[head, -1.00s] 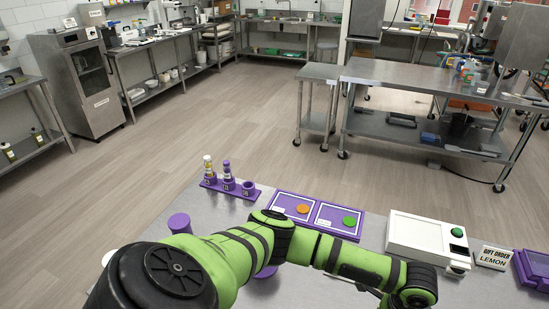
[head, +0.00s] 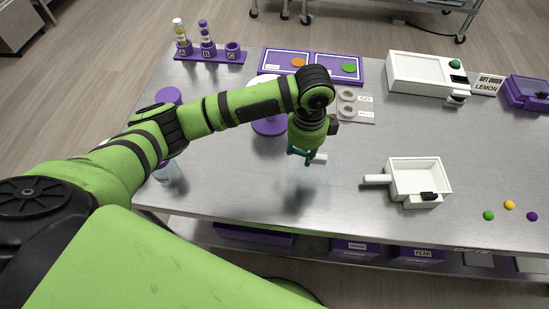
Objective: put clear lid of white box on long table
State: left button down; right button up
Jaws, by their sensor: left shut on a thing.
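My left gripper (head: 304,156) hangs fingers down over the middle of the steel long table (head: 262,200). It is shut on a small white piece (head: 319,159), which appears to be the handle of the clear lid (head: 312,182). The lid is a faint see-through shape below the fingers; I cannot tell whether it touches the table. An open white box (head: 415,180) with a side handle and a black latch stands to the right of the gripper, apart from it. My right gripper is out of view.
A closed white case (head: 425,72) with a green button stands at the back right. Purple mats (head: 311,66), a bottle rack (head: 208,54) and a grey-ringed plate (head: 355,105) lie behind. Coloured gummies (head: 509,205) lie at right. Table around the lid is mostly bare.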

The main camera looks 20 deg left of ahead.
pick_arm(q)
jog(key=p, duration=0.1)
send_over(278, 173)
jog(key=f, duration=0.3)
jog(key=shift+w+d, duration=0.1)
jog(key=shift+d, duration=0.15)
jog(key=shift+a+f, duration=0.35)
jog(key=shift+a, duration=0.05)
notch_tip(278, 173, down, 3)
jog(key=shift+f+p, duration=0.2)
jog(key=shift+p, duration=0.35)
jog(key=shift+f, duration=0.25)
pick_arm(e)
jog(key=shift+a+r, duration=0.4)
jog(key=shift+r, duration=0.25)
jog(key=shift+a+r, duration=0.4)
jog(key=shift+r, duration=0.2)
pick_arm(q)
jog(key=shift+f, duration=0.15)
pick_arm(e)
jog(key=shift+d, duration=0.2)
pick_arm(q)
jog(key=c, duration=0.9)
grip_release()
